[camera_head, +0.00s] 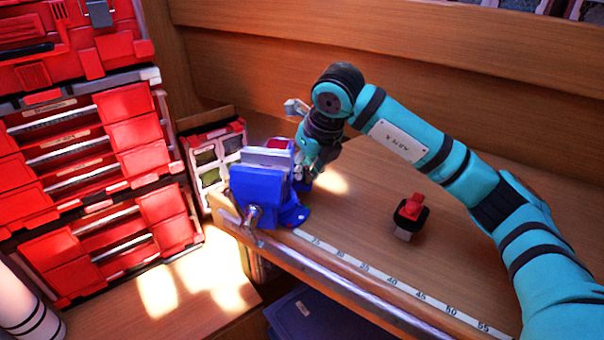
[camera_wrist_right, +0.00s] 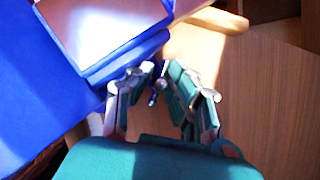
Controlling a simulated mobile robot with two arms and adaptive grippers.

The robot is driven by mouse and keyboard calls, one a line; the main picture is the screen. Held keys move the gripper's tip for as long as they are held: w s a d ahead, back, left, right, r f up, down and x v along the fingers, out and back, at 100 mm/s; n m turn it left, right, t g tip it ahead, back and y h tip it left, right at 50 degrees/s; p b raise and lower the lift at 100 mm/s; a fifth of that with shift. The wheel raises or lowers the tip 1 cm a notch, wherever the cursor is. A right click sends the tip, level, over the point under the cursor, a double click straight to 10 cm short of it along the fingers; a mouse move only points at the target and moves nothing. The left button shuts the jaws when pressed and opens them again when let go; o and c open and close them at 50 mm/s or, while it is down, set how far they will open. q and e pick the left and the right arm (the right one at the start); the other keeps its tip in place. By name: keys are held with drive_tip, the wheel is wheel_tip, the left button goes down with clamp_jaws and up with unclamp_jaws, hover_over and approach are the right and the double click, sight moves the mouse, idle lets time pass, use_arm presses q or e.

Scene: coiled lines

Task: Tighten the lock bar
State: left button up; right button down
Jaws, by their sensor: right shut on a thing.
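A blue vise (camera_head: 262,190) stands at the left corner of the wooden bench, with light metal jaws on top and a metal handle (camera_head: 254,216) at its front. My right gripper (camera_head: 308,172) is low at the vise's right rear side. In the right wrist view the vise (camera_wrist_right: 75,85) fills the upper left. There the gripper's fingers (camera_wrist_right: 158,80) close around a small metallic bar end (camera_wrist_right: 157,92), which looks like the lock bar beside the vise's body. Most of the bar is hidden by the fingers. My left gripper is not in view.
A red and black object with a grey foot (camera_head: 410,212) sits on the bench to the right. A ruler strip (camera_head: 365,272) runs along the front edge. Red drawer units (camera_head: 90,150) stand at the left, and a small red-framed organizer (camera_head: 214,158) stands behind the vise.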

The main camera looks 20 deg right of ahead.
drive_tip(key=shift+a+m+b, duration=0.1)
drive_tip(key=shift+m+b, duration=0.2)
drive_tip(key=shift+m, duration=0.3)
drive_tip(key=shift+h, duration=0.3)
drive_tip(key=c, duration=1.3)
unclamp_jaws()
drive_tip(key=shift+s, duration=0.1)
drive_tip(key=shift+o, duration=0.2)
drive_tip(key=shift+r, duration=0.1)
